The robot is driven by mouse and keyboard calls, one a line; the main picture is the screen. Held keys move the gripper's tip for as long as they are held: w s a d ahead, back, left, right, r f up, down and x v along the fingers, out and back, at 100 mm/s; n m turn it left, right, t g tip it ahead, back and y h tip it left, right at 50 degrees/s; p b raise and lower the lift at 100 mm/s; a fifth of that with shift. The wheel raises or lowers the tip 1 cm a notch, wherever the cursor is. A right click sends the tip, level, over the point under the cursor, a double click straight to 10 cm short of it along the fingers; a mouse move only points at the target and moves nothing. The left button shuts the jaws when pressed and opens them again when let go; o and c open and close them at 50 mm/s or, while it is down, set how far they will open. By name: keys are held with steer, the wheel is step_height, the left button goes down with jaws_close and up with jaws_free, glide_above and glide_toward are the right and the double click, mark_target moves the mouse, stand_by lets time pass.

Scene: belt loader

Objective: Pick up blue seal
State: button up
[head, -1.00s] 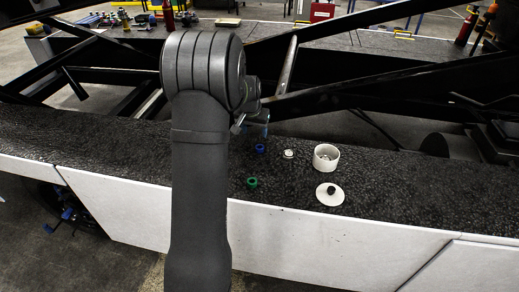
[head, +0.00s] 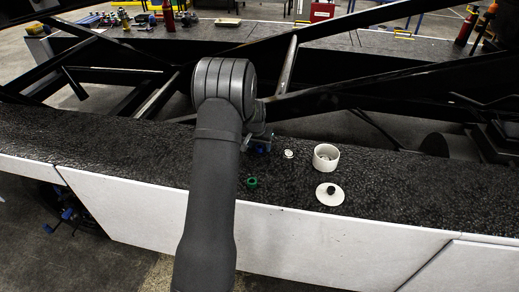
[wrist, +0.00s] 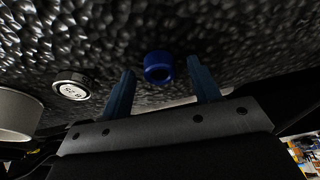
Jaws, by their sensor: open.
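The blue seal (wrist: 158,67) is a small ring lying on the dark, rough surface. In the wrist view it appears between the two blue fingers of my gripper (wrist: 162,76), which is open and empty. The fingers stand to either side of the seal, and I cannot tell how high they are above it. In the head view my gripper (head: 262,145) is low over the surface, partly behind my arm. There I cannot tell the seal from the blue fingers.
A small white-faced disc (head: 288,154) lies close to the right, also in the wrist view (wrist: 71,86). Further right are a white cup (head: 325,160) and a white lid with a black knob (head: 328,200). A green ring (head: 252,182) lies nearer the front edge. Black beams (head: 380,85) cross behind.

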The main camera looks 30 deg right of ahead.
steer(key=c, duration=1.1)
steer(key=shift+o, duration=0.2)
steer(key=shift+r, duration=0.15)
